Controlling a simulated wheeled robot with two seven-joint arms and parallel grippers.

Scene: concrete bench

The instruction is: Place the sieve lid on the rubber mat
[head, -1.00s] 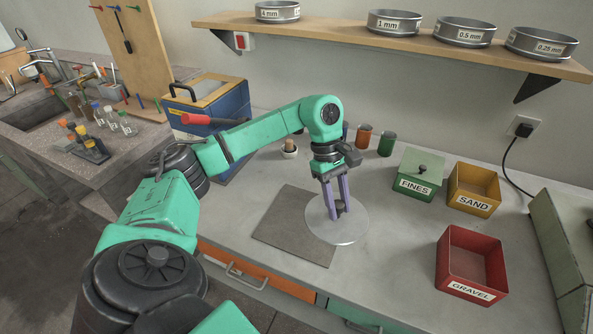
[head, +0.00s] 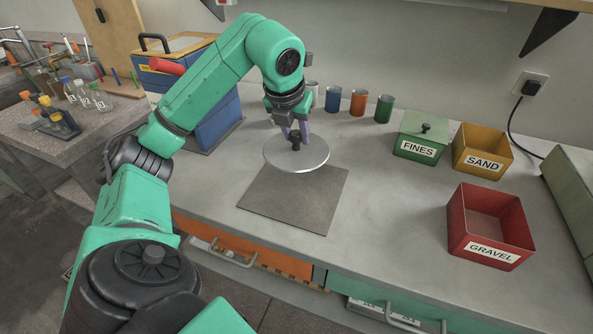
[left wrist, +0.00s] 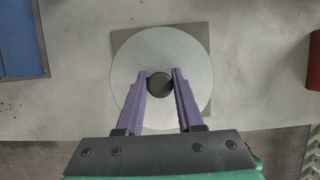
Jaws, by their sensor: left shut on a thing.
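The sieve lid (head: 314,157) is a pale grey round disc with a dark knob in its middle. My left gripper (head: 296,140) is shut on the knob from above; the lid also shows in the left wrist view (left wrist: 128,75) with the knob between the purple fingers (left wrist: 160,84). The rubber mat (head: 300,205) is a flat grey-brown square on the bench. In the head view the lid covers the mat's far edge. In the left wrist view it covers most of the mat (left wrist: 200,34). I cannot tell the gap beneath the lid. My right gripper is not in view.
Blue, orange and green cups (head: 358,103) stand behind the mat. The green FINES box (head: 419,149), yellow SAND box (head: 483,162) and red GRAVEL box (head: 490,250) stand at right. A blue case (head: 217,118) stands at left. The bench between mat and GRAVEL box is clear.

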